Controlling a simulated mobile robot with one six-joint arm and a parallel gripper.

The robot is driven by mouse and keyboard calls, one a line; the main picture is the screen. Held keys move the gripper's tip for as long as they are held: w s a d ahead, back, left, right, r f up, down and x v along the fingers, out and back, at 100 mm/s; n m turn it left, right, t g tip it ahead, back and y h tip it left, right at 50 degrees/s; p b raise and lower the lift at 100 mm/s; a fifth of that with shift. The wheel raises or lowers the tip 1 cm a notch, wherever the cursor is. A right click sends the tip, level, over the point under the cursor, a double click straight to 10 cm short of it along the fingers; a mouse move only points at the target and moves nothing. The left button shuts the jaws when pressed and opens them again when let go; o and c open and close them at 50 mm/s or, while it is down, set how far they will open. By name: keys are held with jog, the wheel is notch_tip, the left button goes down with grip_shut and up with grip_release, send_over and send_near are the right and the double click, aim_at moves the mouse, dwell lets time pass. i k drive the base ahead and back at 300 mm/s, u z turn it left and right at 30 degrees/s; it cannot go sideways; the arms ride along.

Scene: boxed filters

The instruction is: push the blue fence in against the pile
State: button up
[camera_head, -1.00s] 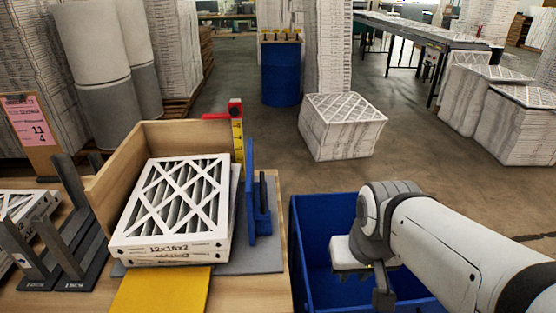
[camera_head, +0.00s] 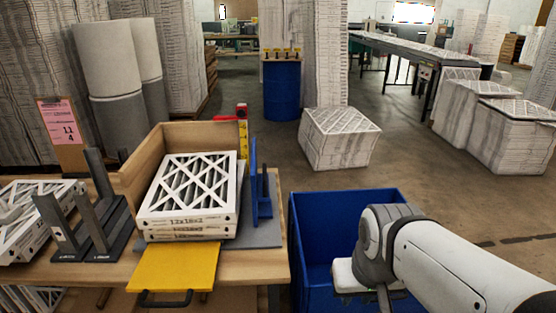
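The blue fence (camera_head: 255,180) stands upright on the grey base plate (camera_head: 262,234), to the right of the pile. My gripper (camera_head: 379,296) is at the lower right, over the blue bin and well to the right of the fence. Its fingers are mostly hidden behind my wrist, so I cannot tell its opening.
Wooden walls (camera_head: 205,134) stand behind and left of the pile, with a yellow tape (camera_head: 243,138) at the back corner. A yellow board (camera_head: 172,266) with a handle juts out in front. Dark uprights (camera_head: 92,222) stand left. A blue bin (camera_head: 335,203) stands right of the table.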

aim_at(262, 208)
jog(key=u, duration=0.15)
jog(key=i, duration=0.95)
jog(key=z, duration=0.05)
